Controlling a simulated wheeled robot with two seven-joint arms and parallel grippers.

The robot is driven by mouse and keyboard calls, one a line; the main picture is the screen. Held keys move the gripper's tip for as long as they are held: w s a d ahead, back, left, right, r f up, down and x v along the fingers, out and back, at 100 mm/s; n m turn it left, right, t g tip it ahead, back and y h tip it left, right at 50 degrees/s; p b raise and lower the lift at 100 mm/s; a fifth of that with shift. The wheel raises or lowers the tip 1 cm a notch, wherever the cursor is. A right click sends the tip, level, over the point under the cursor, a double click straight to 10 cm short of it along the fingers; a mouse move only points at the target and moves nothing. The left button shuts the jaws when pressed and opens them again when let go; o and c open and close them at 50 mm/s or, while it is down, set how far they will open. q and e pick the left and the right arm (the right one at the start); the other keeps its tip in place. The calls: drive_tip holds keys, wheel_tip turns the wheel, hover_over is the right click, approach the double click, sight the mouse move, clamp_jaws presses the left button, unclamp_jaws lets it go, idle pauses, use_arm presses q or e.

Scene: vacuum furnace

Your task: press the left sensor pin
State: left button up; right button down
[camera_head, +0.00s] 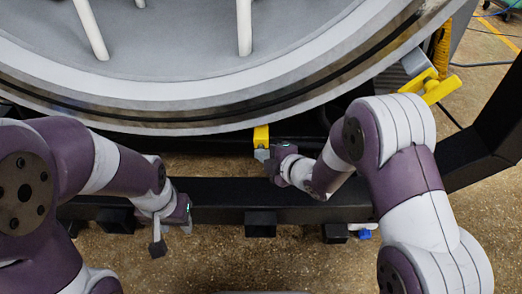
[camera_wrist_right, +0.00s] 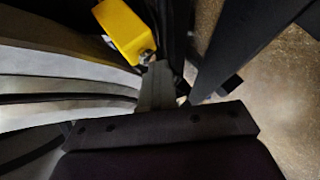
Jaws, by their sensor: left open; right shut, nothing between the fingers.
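A yellow sensor block (camera_head: 261,136) hangs under the front rim of the large round furnace. In the right wrist view the yellow block (camera_wrist_right: 122,28) is at the top, and a small metallic pin (camera_wrist_right: 146,55) shows at its lower end. My right gripper (camera_head: 262,155) is shut and empty, just below the block. In the right wrist view its closed fingers (camera_wrist_right: 157,80) are right beside the pin; I cannot tell whether they touch. My left gripper (camera_head: 172,238) is open and empty, low and to the left, away from the block.
The furnace rim (camera_head: 150,122) curves across the top, close above both arms. A black frame beam (camera_head: 220,190) runs across behind the grippers. A yellow part (camera_head: 430,87) sits at the upper right by the rim.

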drive_tip(key=shift+w+r, duration=0.15)
drive_tip(key=shift+w, duration=0.1)
idle(0.3)
drive_tip(key=shift+s, duration=1.1)
drive_tip(key=s, duration=0.6)
